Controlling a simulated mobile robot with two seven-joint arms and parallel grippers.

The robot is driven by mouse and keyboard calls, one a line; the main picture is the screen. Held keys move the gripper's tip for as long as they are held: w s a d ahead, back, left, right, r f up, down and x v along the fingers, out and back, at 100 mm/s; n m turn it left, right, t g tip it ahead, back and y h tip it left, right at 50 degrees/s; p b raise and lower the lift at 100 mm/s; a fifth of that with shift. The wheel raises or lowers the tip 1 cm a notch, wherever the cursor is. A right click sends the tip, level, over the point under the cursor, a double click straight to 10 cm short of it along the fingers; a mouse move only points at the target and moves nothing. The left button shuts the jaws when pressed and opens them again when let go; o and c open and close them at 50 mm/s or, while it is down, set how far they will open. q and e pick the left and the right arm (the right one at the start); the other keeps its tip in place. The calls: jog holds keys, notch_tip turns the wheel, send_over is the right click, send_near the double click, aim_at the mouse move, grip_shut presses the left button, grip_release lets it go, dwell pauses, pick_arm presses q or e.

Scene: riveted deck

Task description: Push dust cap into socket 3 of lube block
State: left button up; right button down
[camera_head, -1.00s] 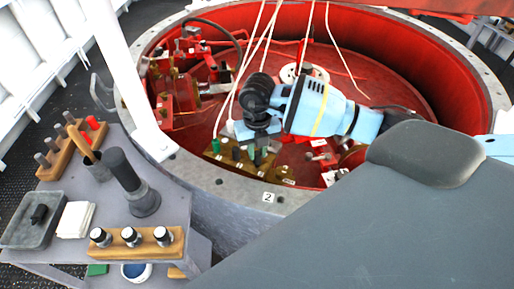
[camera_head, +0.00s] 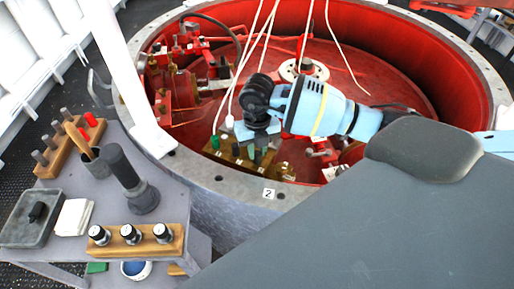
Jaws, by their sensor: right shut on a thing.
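The brass lube block (camera_head: 238,158) lies inside the red round well, with a green cap (camera_head: 215,142) on its left end and darker pieces farther right. My right gripper (camera_head: 258,148) comes in from the right on a light blue and black arm and points down over the block. It is shut on a small dark piece, which I take to be the dust cap; its outline is mostly hidden by the fingers and wrist. I cannot tell whether the cap touches the block or which socket lies under it. My left gripper is not in view.
The red well (camera_head: 400,75) has a grey rim (camera_head: 205,175) marked 2. White cords hang down close to my right wrist. Red machinery (camera_head: 175,90) stands at the well's left. A grey cart (camera_head: 190,205) at left holds wooden racks, a tray (camera_head: 32,218), cloth and a dark cylinder.

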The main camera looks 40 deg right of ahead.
dwell(0.3)
jog(key=c, duration=1.2)
grip_release()
jog(key=shift+r, duration=3.9)
